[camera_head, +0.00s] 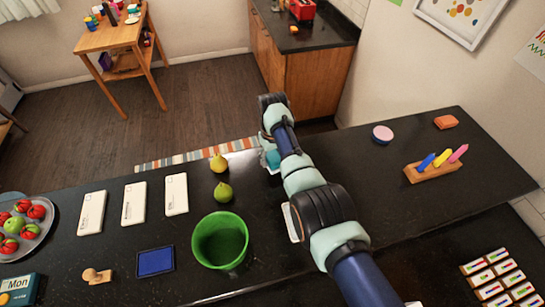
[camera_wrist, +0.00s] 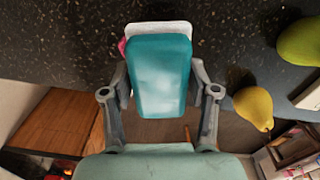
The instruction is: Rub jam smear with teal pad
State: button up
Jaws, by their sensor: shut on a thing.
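My gripper (camera_wrist: 159,82) is shut on the teal pad (camera_wrist: 158,62), with one finger on each side of it in the wrist view. In the head view the teal pad (camera_head: 272,159) shows only partly beside my wrist, near the counter's far edge. A white flat piece (camera_wrist: 158,28) shows beyond the pad's end in the wrist view, and the pad covers most of it. A small pink-red patch (camera_wrist: 122,47) shows at the pad's left edge; it may be the jam smear, mostly hidden. I cannot tell whether the pad touches it.
Two pears (camera_head: 220,163) and a green bowl (camera_head: 220,240) stand left of my arm. White cards (camera_head: 134,204), a blue ink pad (camera_head: 156,261) and a stamp (camera_head: 97,275) lie farther left. A marker holder (camera_head: 433,171) and round pink-topped object (camera_head: 382,134) are right. Another white piece (camera_head: 292,224) is partly hidden.

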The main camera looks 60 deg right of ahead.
aim_at(272, 155)
jog(key=shift+r, duration=0.2)
jog(key=shift+r, duration=0.1)
notch_tip(272, 155, up, 3)
jog(key=p, duration=0.3)
